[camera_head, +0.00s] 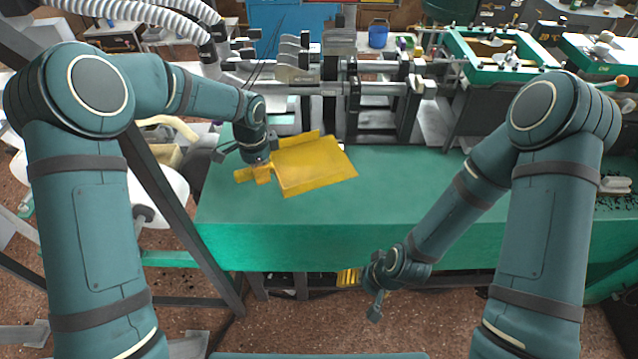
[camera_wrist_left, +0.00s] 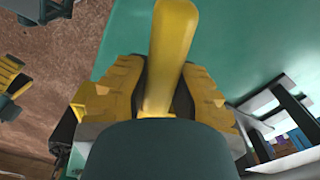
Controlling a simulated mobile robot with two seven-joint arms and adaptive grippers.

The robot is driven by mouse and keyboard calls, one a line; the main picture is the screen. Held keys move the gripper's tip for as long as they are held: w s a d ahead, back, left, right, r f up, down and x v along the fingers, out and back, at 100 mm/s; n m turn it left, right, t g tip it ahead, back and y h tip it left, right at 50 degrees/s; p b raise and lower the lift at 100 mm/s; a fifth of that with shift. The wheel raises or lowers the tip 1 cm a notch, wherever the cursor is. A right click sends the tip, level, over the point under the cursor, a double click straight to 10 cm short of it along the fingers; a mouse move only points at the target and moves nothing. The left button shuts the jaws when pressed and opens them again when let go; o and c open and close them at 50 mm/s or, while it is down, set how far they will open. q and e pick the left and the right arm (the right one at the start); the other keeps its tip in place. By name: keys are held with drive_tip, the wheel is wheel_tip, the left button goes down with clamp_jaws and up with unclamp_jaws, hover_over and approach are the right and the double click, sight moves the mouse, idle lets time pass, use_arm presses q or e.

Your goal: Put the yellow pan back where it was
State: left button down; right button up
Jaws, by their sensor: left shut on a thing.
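The yellow pan (camera_head: 315,163), a flat sheet-like scoop with raised edges, is at the left part of the green table, its handle pointing left. I cannot tell whether it touches the table top. My left gripper (camera_head: 262,176) is shut on the pan's handle. In the left wrist view the yellow handle (camera_wrist_left: 170,55) runs between the two yellow finger pads of the left gripper (camera_wrist_left: 155,95). My right gripper (camera_head: 350,278) hangs low in front of the table's front edge, away from the pan; its fingers are small and partly hidden.
The green table (camera_head: 420,190) is bare to the right of the pan. A machine with metal rollers (camera_head: 350,88) stands along its back edge. A white paper roll (camera_head: 160,190) is left of the table. A blue bucket (camera_head: 378,37) is far behind.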

sight(273, 190)
use_arm(q)
drive_tip(key=w+f+m, duration=0.1)
drive_tip(key=f, duration=0.2)
drive_tip(key=w+d+f+m, duration=0.1)
drive_tip(key=f+m, duration=0.1)
drive_tip(key=f, duration=0.1)
drive_tip(key=w+f+m, duration=0.1)
drive_tip(key=f, duration=0.2)
drive_tip(key=shift+w+d+f, duration=0.15)
drive_tip(key=shift+w+f, duration=0.1)
drive_tip(key=shift+w, duration=0.1)
use_arm(e)
drive_tip(key=shift+s+a+r, duration=0.1)
drive_tip(key=shift+s+r, duration=0.1)
drive_tip(key=shift+r, duration=0.15)
use_arm(q)
drive_tip(key=shift+f, duration=0.15)
drive_tip(key=c, duration=0.9)
unclamp_jaws()
drive_tip(key=shift+c, duration=0.2)
use_arm(e)
drive_tip(key=shift+f, duration=0.1)
